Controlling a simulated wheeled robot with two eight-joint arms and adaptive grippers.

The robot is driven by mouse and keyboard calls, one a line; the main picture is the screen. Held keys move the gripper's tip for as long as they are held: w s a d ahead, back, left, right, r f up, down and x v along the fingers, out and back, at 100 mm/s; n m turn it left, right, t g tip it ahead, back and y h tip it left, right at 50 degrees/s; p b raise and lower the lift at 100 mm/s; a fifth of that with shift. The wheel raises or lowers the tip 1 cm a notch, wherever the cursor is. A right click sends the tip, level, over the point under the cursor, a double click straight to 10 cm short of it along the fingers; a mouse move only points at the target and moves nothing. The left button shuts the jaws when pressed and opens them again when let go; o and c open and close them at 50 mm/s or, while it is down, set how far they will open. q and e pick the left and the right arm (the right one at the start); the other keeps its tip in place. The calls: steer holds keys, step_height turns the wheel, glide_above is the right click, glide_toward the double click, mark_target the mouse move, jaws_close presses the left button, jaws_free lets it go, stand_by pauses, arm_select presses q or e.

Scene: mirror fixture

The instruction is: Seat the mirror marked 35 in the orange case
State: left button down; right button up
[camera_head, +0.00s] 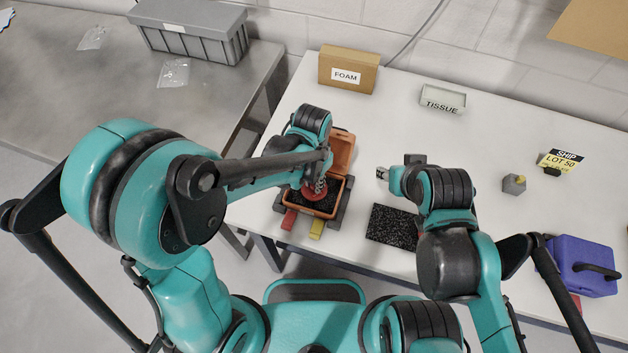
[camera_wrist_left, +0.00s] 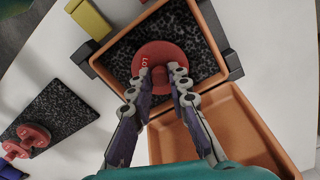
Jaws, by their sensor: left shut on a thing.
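The open orange case (camera_head: 341,212) stands on the white table, its lid (camera_head: 343,150) tilted back; dark speckled foam lines it. My left gripper (camera_wrist_left: 157,84) is shut on a red round piece (camera_wrist_left: 152,58) with a knob, held over or in the foam-lined case. Its lettering starts with "LO"; I cannot read a 35. Whether it touches the foam is unclear. The left wrist view also shows other red round parts (camera_wrist_left: 24,142) on a black speckled pad (camera_wrist_left: 60,112).
Dark blocks flank the case, with a red block (camera_head: 289,219) and a yellow block (camera_head: 316,229) at its front. A FOAM box (camera_head: 337,66) and a TISSUE box (camera_head: 452,97) stand behind. A grey block (camera_head: 514,184), SHIP LOT 50 sign (camera_head: 561,161) and blue box (camera_head: 582,267) are right.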

arm_select(q)
steer(key=c, duration=1.4)
jaws_free()
steer(key=shift+o, duration=0.2)
steer(key=shift+r+p, duration=1.1)
steer(key=shift+r, duration=0.45)
steer(key=shift+o, duration=0.3)
steer(key=o, duration=0.3)
steer(key=shift+f, duration=0.1)
steer(key=shift+o, duration=0.2)
